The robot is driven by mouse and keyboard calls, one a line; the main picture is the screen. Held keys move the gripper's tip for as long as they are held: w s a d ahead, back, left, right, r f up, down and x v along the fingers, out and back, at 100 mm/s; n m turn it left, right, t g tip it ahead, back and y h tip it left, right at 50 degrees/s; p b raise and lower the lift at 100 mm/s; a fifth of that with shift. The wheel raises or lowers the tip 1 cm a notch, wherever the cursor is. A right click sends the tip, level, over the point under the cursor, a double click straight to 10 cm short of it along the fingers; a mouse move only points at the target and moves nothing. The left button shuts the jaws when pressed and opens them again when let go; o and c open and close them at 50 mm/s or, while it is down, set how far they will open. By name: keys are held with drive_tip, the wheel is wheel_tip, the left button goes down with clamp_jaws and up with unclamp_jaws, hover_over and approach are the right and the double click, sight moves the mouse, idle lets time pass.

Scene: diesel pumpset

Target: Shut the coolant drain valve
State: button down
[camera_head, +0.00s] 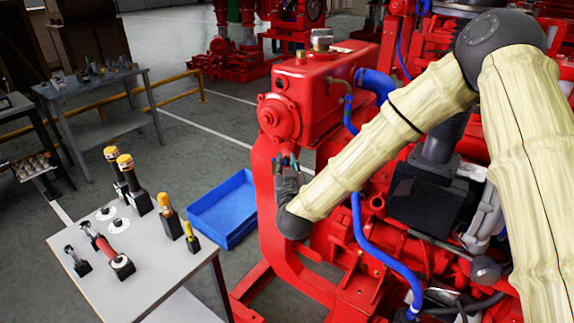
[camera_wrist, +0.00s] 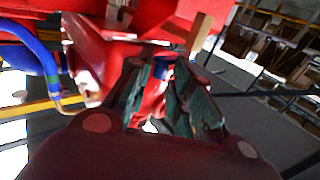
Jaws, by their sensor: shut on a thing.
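My gripper (camera_head: 284,162) is at the lower front of the red coolant tank (camera_head: 312,92), just below its round flange. In the wrist view my gripper (camera_wrist: 163,72) has its greenish fingers closed around a small blue part (camera_wrist: 160,69), which appears to be the handle of the coolant drain valve. The fingers hide most of the valve, so its angle cannot be told. In the head view my gripper and wrist cover most of this spot.
The red engine frame (camera_head: 263,190) stands close to my wrist. A blue hose (camera_head: 357,222) runs beside my forearm. A blue tray (camera_head: 222,207) lies on the floor. A grey table (camera_head: 150,262) with several tools stands at front left.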

drive_tip(key=shift+w+d, duration=0.1)
drive_tip(key=shift+d, duration=0.05)
drive_tip(key=shift+w+d+r+n+y+b, duration=0.1)
drive_tip(key=shift+d+r+n+y+b, duration=0.05)
drive_tip(key=shift+n+y+b, duration=0.55)
drive_tip(key=c, duration=1.5)
unclamp_jaws()
drive_tip(key=shift+o, duration=0.2)
drive_tip(key=shift+w, duration=0.1)
drive_tip(key=s+d, duration=0.2)
drive_tip(key=s, duration=1)
